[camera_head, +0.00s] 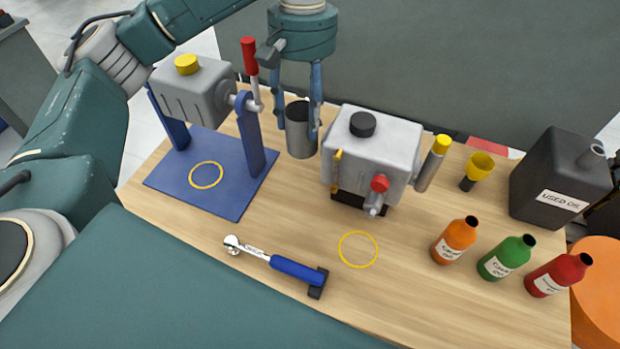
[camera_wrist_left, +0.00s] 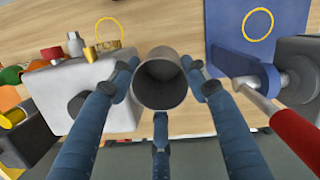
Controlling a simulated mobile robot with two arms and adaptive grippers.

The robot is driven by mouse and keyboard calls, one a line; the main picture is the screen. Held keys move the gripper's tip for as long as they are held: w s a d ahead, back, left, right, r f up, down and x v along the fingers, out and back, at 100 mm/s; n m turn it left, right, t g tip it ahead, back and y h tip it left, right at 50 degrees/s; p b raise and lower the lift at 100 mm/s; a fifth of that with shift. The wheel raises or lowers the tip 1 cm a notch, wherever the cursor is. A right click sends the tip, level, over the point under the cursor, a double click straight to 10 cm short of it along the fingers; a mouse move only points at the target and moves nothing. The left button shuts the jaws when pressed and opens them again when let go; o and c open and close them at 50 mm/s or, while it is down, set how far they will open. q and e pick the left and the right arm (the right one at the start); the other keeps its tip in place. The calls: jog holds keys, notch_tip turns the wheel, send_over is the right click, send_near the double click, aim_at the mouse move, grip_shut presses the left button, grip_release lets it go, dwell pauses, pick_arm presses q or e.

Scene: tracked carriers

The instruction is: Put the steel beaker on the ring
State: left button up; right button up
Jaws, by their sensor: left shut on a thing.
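The steel beaker (camera_head: 301,142) is a grey, upright, open-topped cup near the table's back edge, between the two grey machines. My left gripper (camera_head: 298,112) comes down over it from above and is shut on it; the left wrist view looks into the beaker's mouth (camera_wrist_left: 161,80) between the blue fingers. I cannot tell whether its base touches the table. One yellow ring (camera_head: 358,234) lies on the bare wood at the front. Another yellow ring (camera_head: 206,188) is on the blue base plate (camera_head: 236,196), also seen in the left wrist view. My right gripper is out of view.
A grey machine (camera_head: 400,145) with a black cap stands right of the beaker. A press with a red-handled lever (camera_head: 249,57) stands left. A torque wrench (camera_head: 295,270) lies in front.

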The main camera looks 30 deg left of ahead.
pick_arm(q)
notch_tip(320, 180, down, 19)
jog(key=shift+f+p, duration=0.2)
jog(key=shift+p, duration=0.6)
jog(key=shift+f, duration=0.1)
jog(key=shift+f+b, duration=0.1)
jog(key=shift+b, duration=0.2)
jog(key=o, duration=0.9)
